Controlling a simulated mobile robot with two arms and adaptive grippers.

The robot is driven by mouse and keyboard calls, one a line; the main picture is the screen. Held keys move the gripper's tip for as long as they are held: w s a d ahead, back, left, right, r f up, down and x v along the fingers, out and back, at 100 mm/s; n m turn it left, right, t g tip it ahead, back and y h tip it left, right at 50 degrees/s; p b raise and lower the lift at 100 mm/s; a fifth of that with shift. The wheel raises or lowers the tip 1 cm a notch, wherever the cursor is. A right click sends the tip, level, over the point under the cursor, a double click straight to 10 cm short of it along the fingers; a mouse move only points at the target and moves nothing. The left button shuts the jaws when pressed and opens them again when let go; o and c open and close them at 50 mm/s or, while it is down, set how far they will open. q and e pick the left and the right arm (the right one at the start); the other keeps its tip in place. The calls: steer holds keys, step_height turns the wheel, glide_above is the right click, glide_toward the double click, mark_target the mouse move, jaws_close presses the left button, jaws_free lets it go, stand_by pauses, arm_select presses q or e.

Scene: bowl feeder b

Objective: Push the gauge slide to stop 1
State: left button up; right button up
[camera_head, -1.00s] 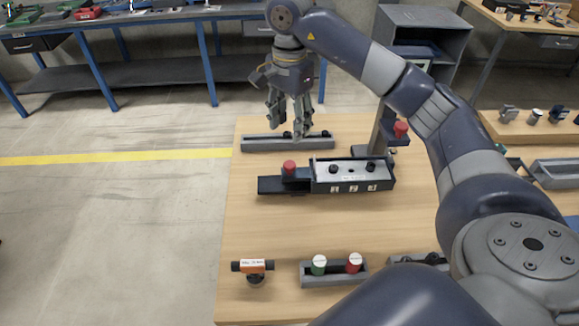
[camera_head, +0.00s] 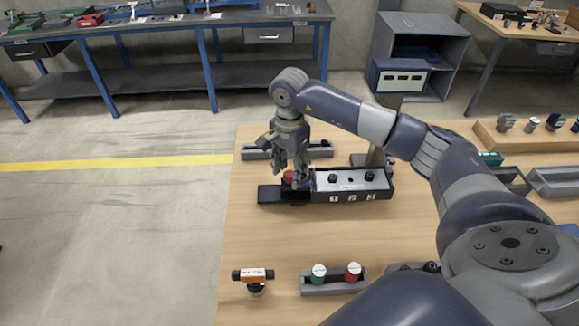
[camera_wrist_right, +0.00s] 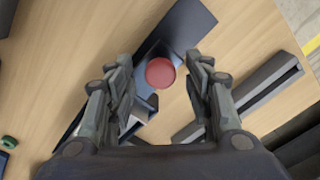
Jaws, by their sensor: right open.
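The gauge (camera_head: 350,184) lies on the wooden table, a dark rail with a grey-topped block marked 1, 2 and 3 at its right part. Its slide has a red knob (camera_head: 288,177) and sits on the bare left part of the rail, left of the numbers. My right gripper (camera_head: 292,178) is over the knob, pointing down. In the right wrist view the knob (camera_wrist_right: 160,73) shows between the spread fingers (camera_wrist_right: 158,95), with space on both sides. The fingers are open and hold nothing. My left gripper is not in view.
A grey tray (camera_head: 328,150) lies just behind the gauge. An orange-and-black tool (camera_head: 253,275) and a tray with green (camera_head: 319,271) and red (camera_head: 353,270) capped pieces stand near the front. The table between them and the gauge is clear.

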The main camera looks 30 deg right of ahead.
steer(key=shift+f, duration=0.1)
jaws_close()
steer(key=s+d+b, duration=0.1)
steer(key=s+d, duration=0.1)
steer(key=d, duration=0.2)
steer(key=s+d+b, duration=0.2)
steer(key=s+d, duration=0.1)
steer(key=d, duration=0.1)
steer(key=s+d+b, duration=0.2)
steer(key=d, duration=0.2)
steer(key=shift+s+d, duration=0.4)
steer(key=shift+a, duration=0.1)
jaws_free()
